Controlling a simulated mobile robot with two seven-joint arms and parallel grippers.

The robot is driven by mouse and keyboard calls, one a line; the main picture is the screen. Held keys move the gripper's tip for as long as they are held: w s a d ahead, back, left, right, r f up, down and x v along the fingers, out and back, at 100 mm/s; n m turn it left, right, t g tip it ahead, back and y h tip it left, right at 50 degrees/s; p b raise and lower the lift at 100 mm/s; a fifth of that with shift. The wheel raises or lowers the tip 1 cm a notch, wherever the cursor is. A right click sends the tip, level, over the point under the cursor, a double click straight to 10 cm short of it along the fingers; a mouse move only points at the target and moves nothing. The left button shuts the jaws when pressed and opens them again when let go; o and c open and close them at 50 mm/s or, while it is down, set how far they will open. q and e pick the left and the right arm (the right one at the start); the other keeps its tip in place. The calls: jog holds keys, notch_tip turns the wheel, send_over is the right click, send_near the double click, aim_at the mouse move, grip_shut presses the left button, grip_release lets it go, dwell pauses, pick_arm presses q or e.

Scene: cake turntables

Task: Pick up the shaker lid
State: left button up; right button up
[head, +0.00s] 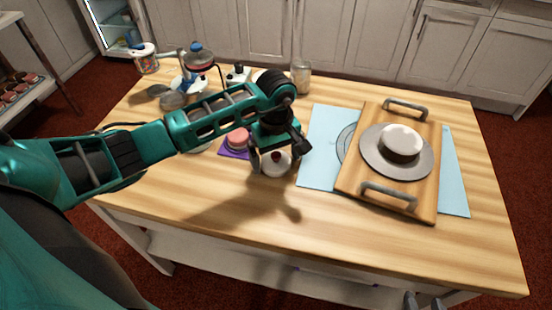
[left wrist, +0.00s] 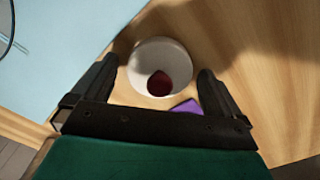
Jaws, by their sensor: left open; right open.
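A round white piece with a dark red centre, which looks like the shaker lid (head: 277,167), lies on the wooden table below my left gripper (head: 276,158). In the left wrist view the white lid (left wrist: 150,54) sits between the two open fingers of my left gripper (left wrist: 158,68), with wood showing around it. I cannot tell how high the fingertips are above the table. The gripper is open and empty. My right gripper (head: 424,301) shows only as two grey fingertips at the bottom edge of the head view. It is open, away from the lid.
A purple mat (head: 233,153) with a pink round cake (head: 238,139) is close left of the lid. A wooden board (head: 421,193) with handles holds a grey turntable and white disc at right, on a blue mat (head: 317,150). Jars stand behind. The front table is clear.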

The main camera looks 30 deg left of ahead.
pick_arm(q)
jog(key=shift+c, duration=0.3)
jog(key=c, duration=0.9)
